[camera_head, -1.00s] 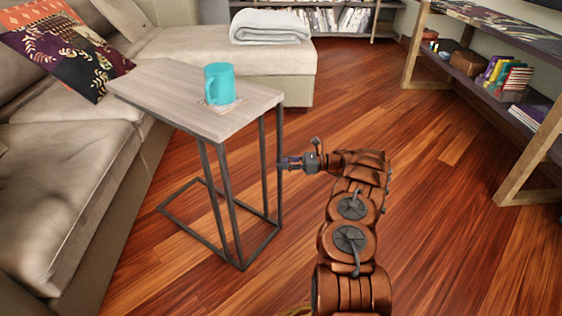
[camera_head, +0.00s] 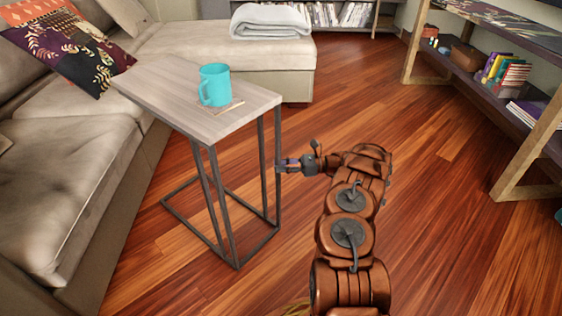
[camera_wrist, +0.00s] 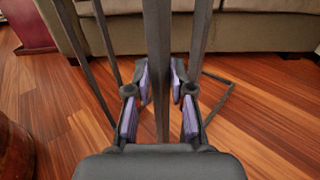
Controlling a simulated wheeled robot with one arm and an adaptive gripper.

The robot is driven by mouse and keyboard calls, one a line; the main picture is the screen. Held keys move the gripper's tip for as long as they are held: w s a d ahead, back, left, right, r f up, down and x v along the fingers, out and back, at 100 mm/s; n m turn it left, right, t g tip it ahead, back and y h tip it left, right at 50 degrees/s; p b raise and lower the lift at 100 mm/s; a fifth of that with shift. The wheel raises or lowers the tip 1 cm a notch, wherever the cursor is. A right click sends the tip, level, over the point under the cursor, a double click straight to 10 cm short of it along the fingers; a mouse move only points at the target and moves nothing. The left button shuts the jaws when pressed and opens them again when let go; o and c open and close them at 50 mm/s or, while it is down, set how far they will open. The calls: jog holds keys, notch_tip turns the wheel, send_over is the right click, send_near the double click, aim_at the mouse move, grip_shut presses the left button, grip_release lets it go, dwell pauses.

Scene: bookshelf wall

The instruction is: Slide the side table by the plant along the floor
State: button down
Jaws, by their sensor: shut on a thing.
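The side table (camera_head: 185,100) has a pale wood top and a thin dark metal frame. It stands upright on the floor beside the sofa. A turquoise mug (camera_head: 215,85) stands on its top, partly on a small coaster (camera_head: 232,106). My gripper (camera_head: 281,165) is shut on the table's right-hand leg, below the top. In the wrist view the leg (camera_wrist: 158,70) runs upright between the purple-padded fingers of my gripper (camera_wrist: 160,85). No plant is clearly visible.
A beige sofa (camera_head: 60,180) with patterned cushions (camera_head: 70,45) is close on the table's left. Its chaise (camera_head: 225,55) with a folded blanket (camera_head: 270,24) lies behind. A wooden shelf (camera_head: 490,85) stands at the right. Open wood floor (camera_head: 440,230) lies between.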

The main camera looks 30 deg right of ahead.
jog(key=shift+s+a, duration=0.25)
jog(key=shift+s, duration=0.35)
jog(key=shift+s+a, duration=0.2)
jog(key=shift+s, duration=0.35)
jog(key=shift+a, duration=0.1)
jog(key=c, duration=0.9)
grip_release()
jog(key=shift+w, duration=0.1)
jog(key=shift+c, duration=0.2)
jog(key=shift+d, duration=0.2)
jog(key=v, duration=1.1)
jog(key=shift+d, duration=0.3)
